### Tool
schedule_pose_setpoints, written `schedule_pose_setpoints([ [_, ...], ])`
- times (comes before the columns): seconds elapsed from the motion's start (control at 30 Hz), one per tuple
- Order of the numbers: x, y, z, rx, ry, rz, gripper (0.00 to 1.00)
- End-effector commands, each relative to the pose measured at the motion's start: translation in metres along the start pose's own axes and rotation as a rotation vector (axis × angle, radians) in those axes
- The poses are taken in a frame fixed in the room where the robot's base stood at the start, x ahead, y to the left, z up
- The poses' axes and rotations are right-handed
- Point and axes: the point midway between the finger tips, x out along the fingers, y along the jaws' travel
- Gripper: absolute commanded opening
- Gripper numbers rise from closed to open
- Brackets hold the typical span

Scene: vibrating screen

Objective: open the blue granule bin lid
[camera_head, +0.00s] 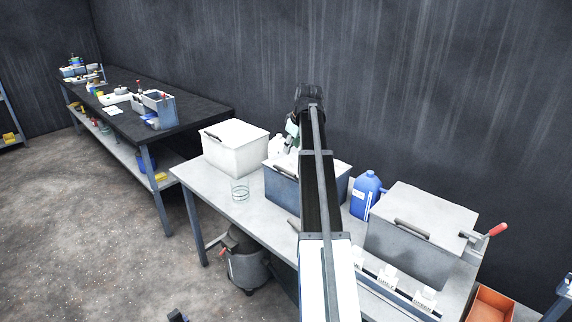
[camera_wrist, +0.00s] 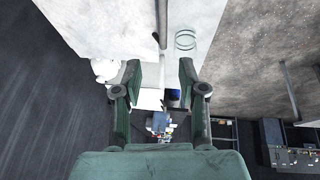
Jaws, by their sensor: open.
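The blue granule bin (camera_head: 283,188) stands on the grey table, partly hidden behind my arm. Its pale lid (camera_head: 341,168) lies flat on top and looks closed. A dark handle (camera_head: 285,171) shows at the lid's front edge, left of my arm. My gripper (camera_head: 291,137) is above the rear left part of the bin, partly hidden by my arm. In the wrist view my gripper (camera_wrist: 159,68) has its green fingers spread apart with nothing held between them. A dark bar (camera_wrist: 162,22) shows beyond the fingertips beside a pale surface; I cannot tell whether it is the handle.
A white bin (camera_head: 236,145) stands left of the blue bin, with a glass jar (camera_head: 240,190) in front. The dark wall is close behind.

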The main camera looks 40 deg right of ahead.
Motion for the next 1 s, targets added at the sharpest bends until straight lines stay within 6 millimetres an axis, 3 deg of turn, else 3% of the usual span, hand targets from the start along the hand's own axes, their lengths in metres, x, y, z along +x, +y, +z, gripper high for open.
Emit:
schedule_pose_setpoints([
  [0.2, -0.013, 0.000, 0.000, 0.000, -0.001, -0.001, 0.41],
  [0.77, -0.015, -0.004, 0.002, -0.006, 0.017, 0.020, 0.41],
  [1.0, -0.027, -0.007, 0.001, 0.301, 0.028, 0.033, 0.41],
])
